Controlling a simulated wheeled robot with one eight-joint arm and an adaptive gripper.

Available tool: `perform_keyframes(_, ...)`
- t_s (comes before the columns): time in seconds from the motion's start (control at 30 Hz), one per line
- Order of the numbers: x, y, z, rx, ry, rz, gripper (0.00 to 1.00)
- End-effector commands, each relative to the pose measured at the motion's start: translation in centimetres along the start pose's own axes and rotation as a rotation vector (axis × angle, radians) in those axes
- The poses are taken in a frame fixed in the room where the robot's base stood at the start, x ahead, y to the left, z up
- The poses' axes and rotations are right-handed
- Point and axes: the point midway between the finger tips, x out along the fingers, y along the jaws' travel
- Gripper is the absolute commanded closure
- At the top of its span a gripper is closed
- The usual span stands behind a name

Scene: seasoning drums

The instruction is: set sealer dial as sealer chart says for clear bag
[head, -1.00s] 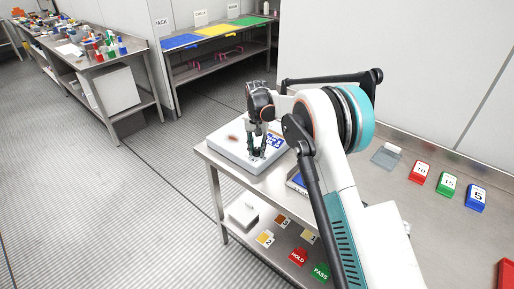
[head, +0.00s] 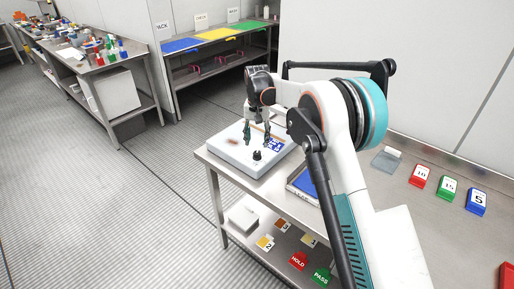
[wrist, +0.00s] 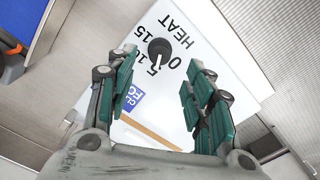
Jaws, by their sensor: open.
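The sealer (head: 232,156) is a pale box on the near bench, with a black dial knob (head: 257,155) on top. In the wrist view the dial (wrist: 159,48) has printed numbers 0, 5, 10 and 15 around it and the word HEAT beside it. My gripper (head: 257,135) is open and empty, above the sealer and apart from the dial. In the wrist view the dial shows beyond and between the green fingers. I cannot make out a sealer chart or a clear bag.
A blue-lined tray (head: 302,182) lies beside the sealer. Red (head: 419,175), green (head: 447,188) and blue (head: 477,201) numbered blocks stand right on the bench. HOLD (head: 299,261) and PASS (head: 321,277) cards lie on the lower shelf.

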Motion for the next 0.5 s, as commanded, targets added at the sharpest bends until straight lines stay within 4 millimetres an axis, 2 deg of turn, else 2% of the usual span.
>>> perform_keyframes(0.03,-1.1,0.0,0.0,0.000,0.000,0.000,0.52)
perform_keyframes(0.2,-3.7,0.0,0.0,0.000,0.000,0.000,0.52)
perform_keyframes(0.33,-4.9,0.0,0.0,0.000,0.000,0.000,0.52)
perform_keyframes(0.5,-5.3,0.0,0.0,0.000,0.000,0.000,0.52)
